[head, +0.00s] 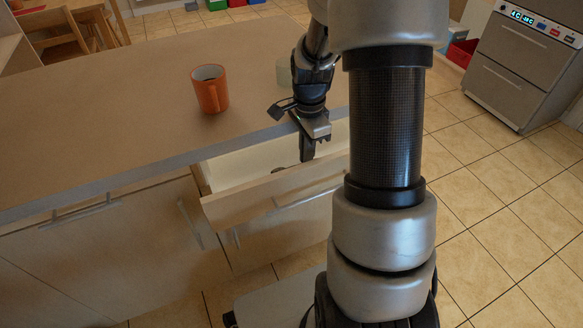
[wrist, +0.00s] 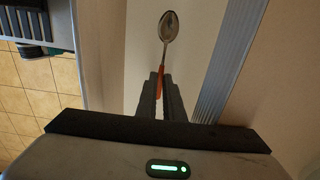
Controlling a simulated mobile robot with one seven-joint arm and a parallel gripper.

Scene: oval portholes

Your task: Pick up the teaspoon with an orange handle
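The teaspoon (wrist: 166,40) shows in the wrist view with its metal bowl pointing away from my gripper and its orange handle (wrist: 159,86) between the fingers. My gripper (wrist: 160,82) has its fingers close together on both sides of the handle and looks shut on it. In the head view my gripper (head: 307,158) points down into the open drawer (head: 235,205). The teaspoon cannot be made out clearly there. Whether it touches the drawer bottom cannot be told.
An orange mug (head: 210,92) stands on the counter (head: 110,100) above the drawer. A pale glass (head: 284,73) stands partly behind my arm. The counter edge lies close to my wrist. A dishwasher (head: 525,60) stands at the right, with open tiled floor before it.

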